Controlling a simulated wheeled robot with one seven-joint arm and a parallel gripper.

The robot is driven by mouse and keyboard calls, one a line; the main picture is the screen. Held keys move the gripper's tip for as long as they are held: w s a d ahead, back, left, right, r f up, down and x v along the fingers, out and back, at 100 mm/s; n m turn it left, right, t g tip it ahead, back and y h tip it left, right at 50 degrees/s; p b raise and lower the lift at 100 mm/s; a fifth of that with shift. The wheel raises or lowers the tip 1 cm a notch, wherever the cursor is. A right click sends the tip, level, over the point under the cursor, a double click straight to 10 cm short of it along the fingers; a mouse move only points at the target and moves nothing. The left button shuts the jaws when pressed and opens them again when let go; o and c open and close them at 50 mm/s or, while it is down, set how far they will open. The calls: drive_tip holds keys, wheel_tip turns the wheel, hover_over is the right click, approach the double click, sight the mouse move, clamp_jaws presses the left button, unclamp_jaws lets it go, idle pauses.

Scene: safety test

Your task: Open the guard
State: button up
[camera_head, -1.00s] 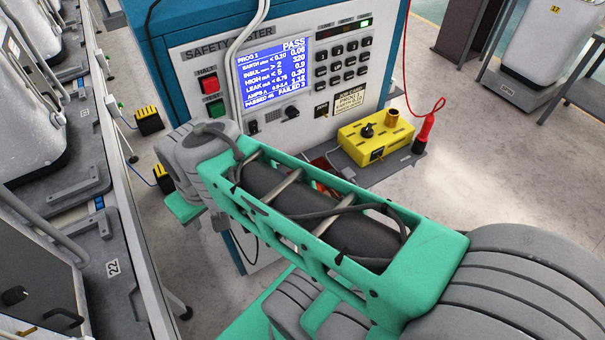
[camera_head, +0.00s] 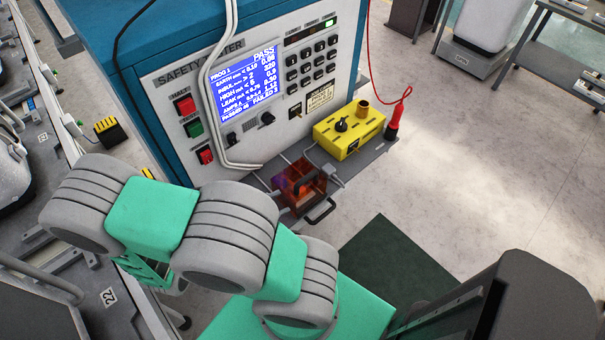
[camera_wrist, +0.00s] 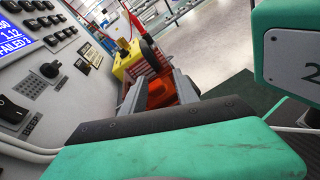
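The guard (camera_head: 291,180) is a see-through amber box with a black handle (camera_head: 321,211) on its front side. It stands on the grey shelf of the safety tester and looks closed, with dark contents dimly visible inside. In the wrist view, part of the amber guard (camera_wrist: 160,95) shows between and beyond the grey fingers. My gripper (camera_wrist: 160,78) has its two fingers apart, with nothing clearly held between them. In the head view my arm's links cross the lower left, and I cannot make out the gripper there. Whether a finger touches the guard cannot be told.
The tester's panel (camera_head: 230,100) with buttons and a screen rises behind the shelf. A yellow box (camera_head: 348,129) stands beside the guard, with a red probe (camera_head: 395,120) near it. White cables hang down the panel. The floor to the right is open.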

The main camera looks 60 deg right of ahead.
sight(295, 187)
drive_tip(key=d+r+n+h, duration=0.1)
drive_tip(key=s+r+n+t+h, duration=0.1)
drive_tip(key=h, duration=0.1)
drive_tip(key=shift+d+r+n, duration=0.2)
drive_tip(key=shift+d+n, duration=0.2)
drive_tip(key=p+x, duration=0.1)
drive_tip(key=x, duration=0.6)
drive_tip(key=shift+d+p, duration=0.25)
drive_tip(key=shift+p, duration=0.15)
drive_tip(key=shift+c, duration=0.3)
clamp_jaws()
